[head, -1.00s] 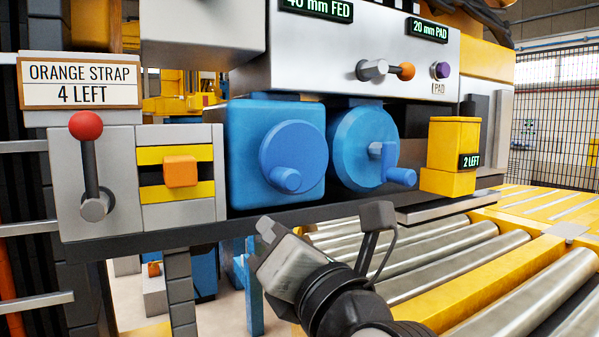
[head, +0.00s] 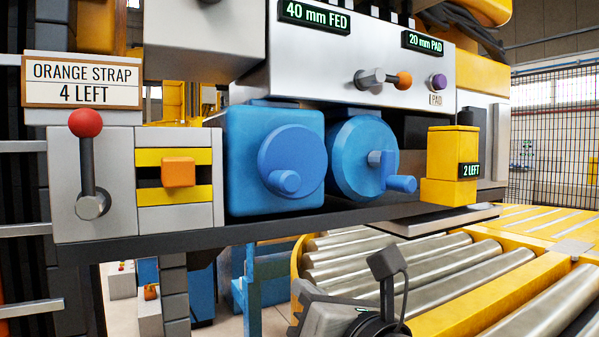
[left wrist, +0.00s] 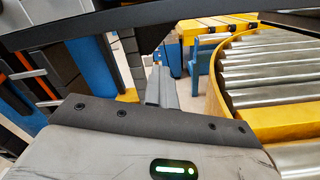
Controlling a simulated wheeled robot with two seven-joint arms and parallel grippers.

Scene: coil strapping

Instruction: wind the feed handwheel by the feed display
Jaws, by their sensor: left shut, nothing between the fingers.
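The feed display (head: 314,15) reads "40 mm FED" on the grey panel in the head view. Below it are two blue handwheels, side by side. The left handwheel (head: 290,152) is a disc on a square blue housing, its knob at the lower part. The right handwheel (head: 350,150) is a round disc with a knob at its right. The left one stands closer under the feed display. My left gripper (head: 300,288) is at the bottom of the head view, below the shelf and apart from both wheels. Its fingers (left wrist: 160,88) are shut and empty in the left wrist view. My right gripper is not in view.
The dark shelf edge (head: 270,230) runs between my left gripper and the wheels. A red-knobbed lever (head: 87,165) is at left, a yellow block (head: 452,155) at right. A roller conveyor (head: 420,262) lies below right. A "20 mm PAD" display (head: 424,42) is on the panel.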

